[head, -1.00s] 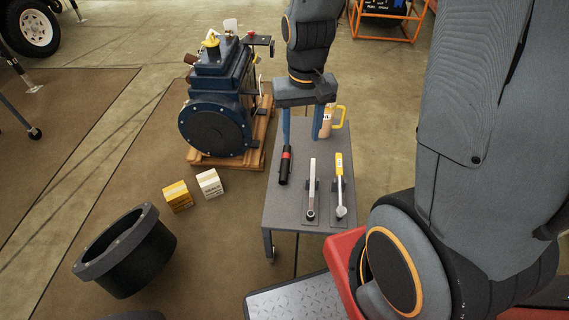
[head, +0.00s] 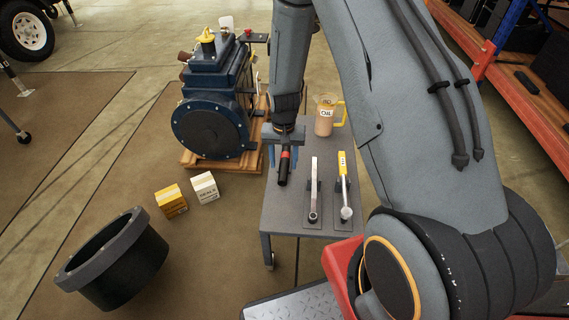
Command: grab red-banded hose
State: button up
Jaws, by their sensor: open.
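The red-banded hose (head: 283,172) is a short black tube with a red band, lying on the left part of the grey cart top (head: 285,215). My gripper (head: 282,160) points down at the hose from the far side. Its blue fingers are open, one to the left and one to the right of the hose in the picture. The gripper's body hides the far end of the hose. I cannot tell how far the fingertips are above the cart top or whether they touch the hose.
A wrench (head: 314,190) and a yellow-handled tool (head: 344,185) lie right of the hose. An oil jug (head: 325,116) stands behind. A blue engine (head: 208,115), two small boxes (head: 171,201) (head: 205,187) and a black bin (head: 115,262) are to the left.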

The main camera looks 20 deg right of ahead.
aim_at(283, 175)
jog(key=shift+w+a+f, duration=0.1)
jog(key=shift+f, duration=1.65)
jog(key=shift+w+a+f, duration=0.1)
jog(key=shift+f, duration=1.65)
jog(key=c, duration=1.1)
jog(key=shift+c, duration=0.2)
jog(key=shift+r, duration=0.1)
